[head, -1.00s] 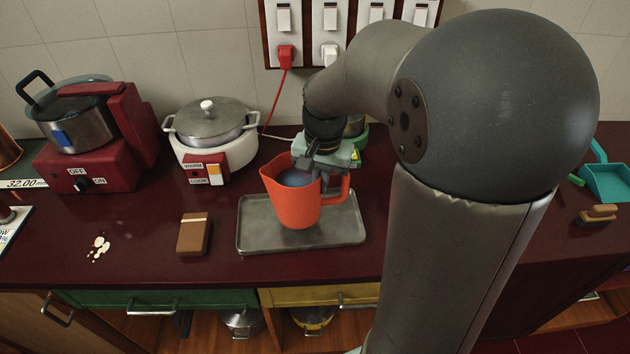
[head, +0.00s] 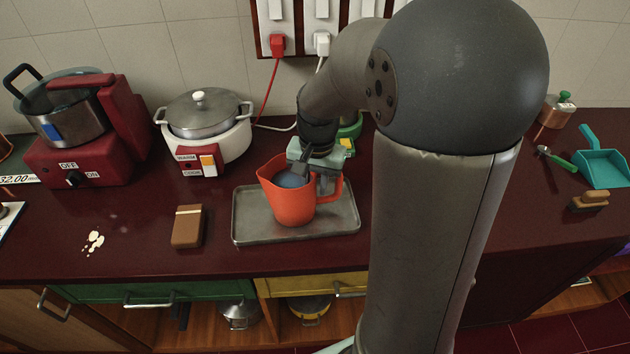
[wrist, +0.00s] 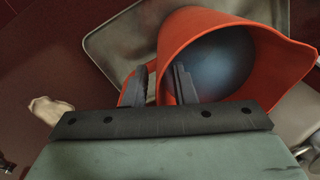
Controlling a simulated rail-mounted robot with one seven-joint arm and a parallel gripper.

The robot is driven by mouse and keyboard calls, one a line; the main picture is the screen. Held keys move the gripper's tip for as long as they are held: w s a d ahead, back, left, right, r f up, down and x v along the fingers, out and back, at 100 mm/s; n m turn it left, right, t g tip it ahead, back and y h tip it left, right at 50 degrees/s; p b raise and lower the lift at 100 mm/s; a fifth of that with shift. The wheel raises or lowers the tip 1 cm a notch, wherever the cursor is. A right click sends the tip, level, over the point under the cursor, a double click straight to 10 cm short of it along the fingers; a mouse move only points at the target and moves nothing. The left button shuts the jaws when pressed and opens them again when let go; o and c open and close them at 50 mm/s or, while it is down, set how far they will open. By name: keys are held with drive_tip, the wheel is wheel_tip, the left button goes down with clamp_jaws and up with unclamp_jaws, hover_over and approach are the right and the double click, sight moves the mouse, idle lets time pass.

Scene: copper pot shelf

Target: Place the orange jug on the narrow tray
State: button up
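The orange jug (head: 290,204) stands upright over the middle of the narrow grey metal tray (head: 240,234), with its handle to the right. It appears to rest on the tray. A dark bluish round shape (head: 292,179) shows inside it. My gripper (head: 313,178) is at the jug's handle side, pointing down. In the wrist view, one finger of my gripper (wrist: 160,84) is inside the jug (wrist: 290,66) and the other is outside, between wall and handle. The fingers look spread, with a gap around the wall. The tray (wrist: 112,42) shows behind.
A brown block (head: 187,228) lies left of the tray. A white cooker (head: 205,145) and a red cooker (head: 80,158) with pots stand at the back left. A teal dustpan (head: 600,165) and a brown brush (head: 588,201) lie right. The counter's front edge is close.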

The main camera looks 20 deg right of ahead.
wheel_tip(320, 180, up, 12)
drive_tip(key=s+a+f+n, duration=0.3)
drive_tip(key=s+f, duration=0.1)
drive_tip(key=s, duration=0.4)
drive_tip(key=s+a+f+n, duration=0.3)
drive_tip(key=s+f+n, duration=0.1)
drive_tip(key=s, duration=0.4)
drive_tip(key=shift+s+f+n, duration=0.3)
drive_tip(key=shift+s+f, duration=0.05)
drive_tip(key=shift+f, duration=0.2)
